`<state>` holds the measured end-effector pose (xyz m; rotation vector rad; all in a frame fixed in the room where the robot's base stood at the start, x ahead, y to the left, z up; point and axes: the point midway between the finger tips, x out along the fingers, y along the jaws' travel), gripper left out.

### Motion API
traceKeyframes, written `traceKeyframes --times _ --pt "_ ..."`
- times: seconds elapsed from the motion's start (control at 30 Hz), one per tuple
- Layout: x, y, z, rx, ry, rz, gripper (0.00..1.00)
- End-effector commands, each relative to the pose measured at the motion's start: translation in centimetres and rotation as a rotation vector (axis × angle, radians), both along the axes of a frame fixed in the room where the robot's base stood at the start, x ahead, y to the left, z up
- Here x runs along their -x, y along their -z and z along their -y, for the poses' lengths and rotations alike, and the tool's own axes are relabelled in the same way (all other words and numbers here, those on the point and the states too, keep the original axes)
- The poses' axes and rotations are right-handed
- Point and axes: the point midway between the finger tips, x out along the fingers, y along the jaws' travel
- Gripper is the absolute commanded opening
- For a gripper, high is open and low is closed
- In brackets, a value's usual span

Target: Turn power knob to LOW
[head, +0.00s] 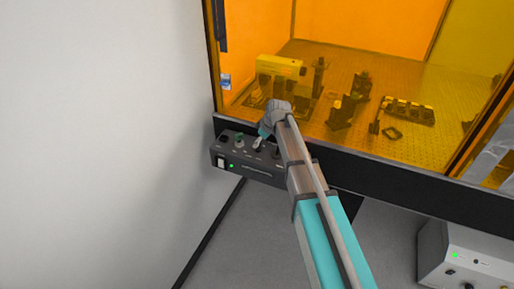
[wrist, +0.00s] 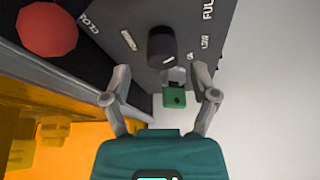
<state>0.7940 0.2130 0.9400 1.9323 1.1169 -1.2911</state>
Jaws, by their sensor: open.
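The power knob (wrist: 162,46) is a black round knob on a dark grey panel in the wrist view. The labels OFF, LOW (wrist: 205,42) and FULL (wrist: 208,10) stand to its right. A small pale mark shows at the knob's lower edge; I cannot tell exactly which label it points at. My gripper (wrist: 162,75) is open, its fingertips apart on either side just below the knob in the picture, with nothing held. In the head view my gripper (head: 266,130) is over the control box (head: 247,170), and my arm hides part of the box's right side.
A red button (wrist: 47,30) sits on the panel at upper left of the wrist view. A green part (wrist: 175,100) shows between the fingers. An orange enclosure (head: 350,35) with optics stands behind the box. A white wall is at left. Another grey unit (head: 470,258) is lower right.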

Motion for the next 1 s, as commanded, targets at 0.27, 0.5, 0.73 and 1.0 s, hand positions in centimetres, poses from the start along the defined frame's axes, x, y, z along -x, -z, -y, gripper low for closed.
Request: traceKeyframes --times 0.27,0.5,0.73,1.0 --pt "-0.3 1.6 -0.5 0.000 -0.001 0.000 0.76" --pt "-0.3 1.7 -0.7 0.000 -0.001 0.000 0.76" --pt "-0.3 1.7 -0.7 0.000 -0.001 0.000 0.71" --pt "-0.3 1.7 -0.7 0.000 -0.001 0.000 0.20"
